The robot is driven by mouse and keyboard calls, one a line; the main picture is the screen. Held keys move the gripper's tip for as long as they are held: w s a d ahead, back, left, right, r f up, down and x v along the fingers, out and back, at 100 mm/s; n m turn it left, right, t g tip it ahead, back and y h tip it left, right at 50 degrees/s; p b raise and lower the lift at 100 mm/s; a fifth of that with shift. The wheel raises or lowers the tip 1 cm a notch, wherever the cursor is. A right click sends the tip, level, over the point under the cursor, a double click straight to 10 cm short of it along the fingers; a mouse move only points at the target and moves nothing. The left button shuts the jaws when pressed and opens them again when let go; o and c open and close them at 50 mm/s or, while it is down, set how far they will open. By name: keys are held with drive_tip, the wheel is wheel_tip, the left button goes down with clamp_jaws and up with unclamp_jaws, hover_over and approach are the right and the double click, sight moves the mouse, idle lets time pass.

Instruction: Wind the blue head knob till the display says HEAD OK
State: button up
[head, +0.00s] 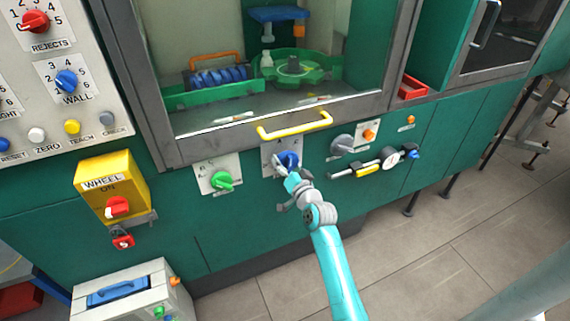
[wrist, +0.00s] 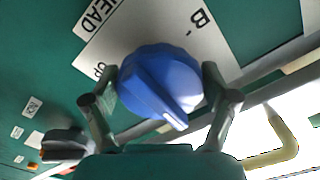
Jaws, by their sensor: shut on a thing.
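The blue head knob (wrist: 160,85) is on a white plate (wrist: 135,38) on the green machine front; the wrist view shows "HEAD", "UP" and a "B" on the plate. In the head view the blue knob (head: 289,159) sits below the yellow handle. My gripper (head: 293,177) is at the knob, and in the wrist view its two fingers (wrist: 160,100) are on either side of it, shut on it. The knob's raised grip ridge runs slanting down to the right in the wrist view. I see no display that reads HEAD OK in either view.
A green knob (head: 221,180) is left of the blue knob, and a grey knob (head: 342,144) is right of it. The yellow handle (head: 295,125) of the window is just above. A yellow WHEEL box (head: 112,187) with a red switch juts out at left.

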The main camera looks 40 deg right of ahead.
drive_tip(key=n, duration=0.5)
drive_tip(key=shift+d+f+n, duration=0.1)
drive_tip(key=shift+f+n, duration=0.05)
drive_tip(key=shift+n, duration=0.25)
drive_tip(key=n, duration=0.4)
drive_tip(key=shift+d, duration=0.15)
drive_tip(key=n, duration=0.4)
drive_tip(key=shift+s+d+n, duration=0.1)
drive_tip(key=shift+n, duration=0.3)
drive_tip(key=shift+d+n, duration=0.1)
drive_tip(key=shift+n, duration=2.2)
drive_tip(key=o, duration=0.9)
drive_tip(key=shift+o, duration=0.2)
drive_tip(key=shift+s, duration=0.1)
drive_tip(key=v, duration=1.2)
drive_tip(key=shift+r, duration=0.2)
